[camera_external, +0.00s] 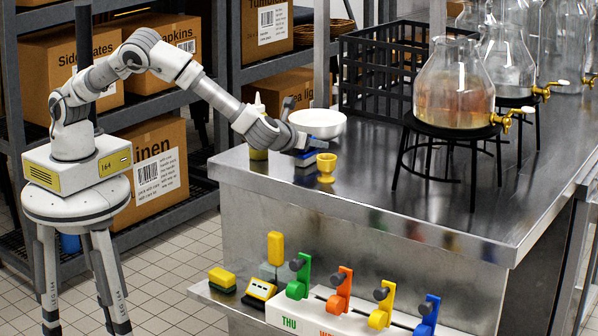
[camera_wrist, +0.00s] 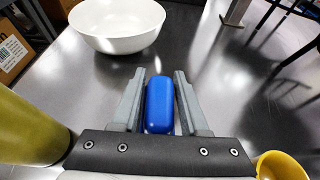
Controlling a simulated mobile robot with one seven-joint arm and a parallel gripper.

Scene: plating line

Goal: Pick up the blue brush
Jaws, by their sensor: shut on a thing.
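The blue brush shows in the wrist view as a smooth, rounded blue block (camera_wrist: 159,104) lengthwise between the two grey fingers. My gripper (camera_wrist: 160,76) is shut on it, with a finger against each long side. In the external view my gripper (camera_external: 303,146) is over the near left end of the steel counter, and blue shows at and just under its fingers. The underside of the brush is hidden, and I cannot tell whether it touches the counter.
A white bowl (camera_wrist: 117,22) stands just beyond my gripper. A yellow egg cup (camera_external: 326,167) is close on the right, and an olive bottle (camera_wrist: 28,128) on the left. Glass dispensers (camera_external: 447,88) on black stands and a black crate (camera_external: 385,68) stand farther off.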

